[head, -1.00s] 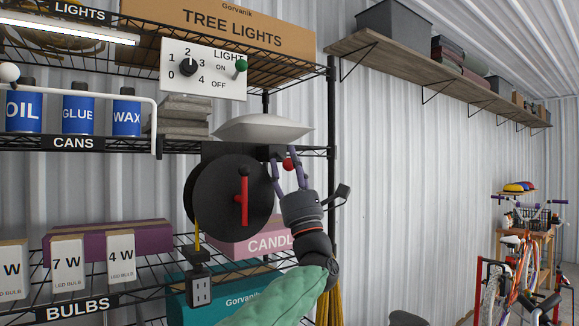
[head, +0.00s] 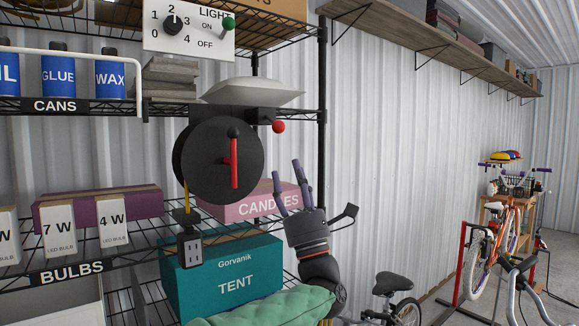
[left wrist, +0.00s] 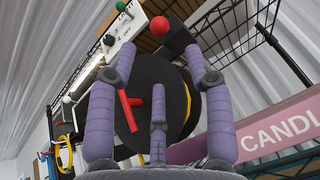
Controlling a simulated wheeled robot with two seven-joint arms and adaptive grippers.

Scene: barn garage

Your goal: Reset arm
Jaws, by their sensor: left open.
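My left gripper (head: 290,186) is open and empty in the head view, its purple fingers pointing up. It stands just right of the pink candles box (head: 262,204) and below the red ball knob (head: 278,127). In the left wrist view its fingers (left wrist: 157,95) spread apart, with the red ball (left wrist: 159,26) beyond them and not touched. The black round disc (head: 202,162) with a red handle (head: 234,163) is left of the gripper, apart from it. My right gripper does not show.
The black wire shelf (head: 118,262) holds bulb boxes, blue cans (head: 110,80) and a teal tent box (head: 221,275). A switch panel (head: 188,30) hangs above the disc. Open wall lies right of the gripper. Bicycles (head: 487,250) stand at the right.

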